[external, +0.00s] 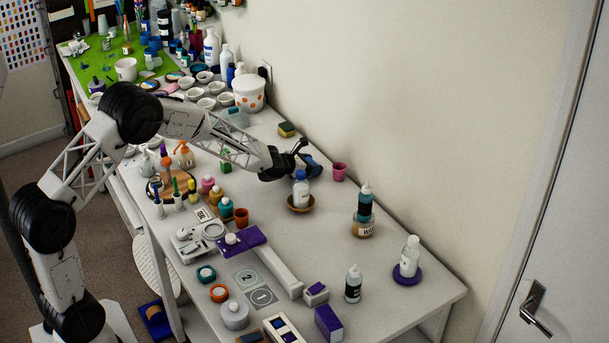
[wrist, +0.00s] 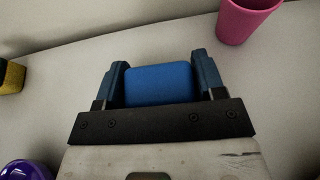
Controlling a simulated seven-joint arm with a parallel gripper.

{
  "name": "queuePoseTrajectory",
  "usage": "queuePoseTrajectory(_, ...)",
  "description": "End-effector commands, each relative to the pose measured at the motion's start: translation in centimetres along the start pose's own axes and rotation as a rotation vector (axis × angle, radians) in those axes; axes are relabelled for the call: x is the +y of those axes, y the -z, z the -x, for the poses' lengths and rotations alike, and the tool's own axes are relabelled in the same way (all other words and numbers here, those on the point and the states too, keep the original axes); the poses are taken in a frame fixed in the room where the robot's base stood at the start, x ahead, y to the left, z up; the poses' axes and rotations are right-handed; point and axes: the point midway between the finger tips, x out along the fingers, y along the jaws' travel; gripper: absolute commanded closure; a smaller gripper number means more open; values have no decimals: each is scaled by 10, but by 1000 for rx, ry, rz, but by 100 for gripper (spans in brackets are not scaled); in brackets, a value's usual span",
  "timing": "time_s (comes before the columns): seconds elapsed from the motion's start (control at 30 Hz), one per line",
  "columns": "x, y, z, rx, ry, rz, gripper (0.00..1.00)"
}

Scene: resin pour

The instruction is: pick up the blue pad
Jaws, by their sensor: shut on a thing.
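The blue pad (wrist: 160,84) is a rounded blue block between the two fingers of my gripper (wrist: 160,82) in the wrist view. The fingers press on its left and right sides. In the external view my gripper (external: 304,158) is near the wall side of the table, behind a white bottle and left of a pink cup. The pad is small and dark there and hard to tell from the fingers. I cannot tell whether the pad touches the table.
The pink cup (external: 338,171) stands close to the gripper; it also shows in the wrist view (wrist: 244,20). A white bottle (external: 300,188) stands in a brown bowl (external: 301,207) just in front. A yellow-green sponge (external: 287,129) lies behind. The table's right middle has free room.

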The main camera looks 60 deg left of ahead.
Motion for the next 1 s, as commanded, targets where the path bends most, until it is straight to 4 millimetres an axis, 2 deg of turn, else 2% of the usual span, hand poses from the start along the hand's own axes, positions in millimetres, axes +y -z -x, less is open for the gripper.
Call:
queuePoseTrajectory(0.27, 0, -6, 2, -1, 0, -1, 60)
queuePoseTrajectory(0.57, 0, -36, 16, -2, 0, -2, 60)
queuePoseTrajectory(1.0, -13, -18, 63, -1, 0, 1, 60)
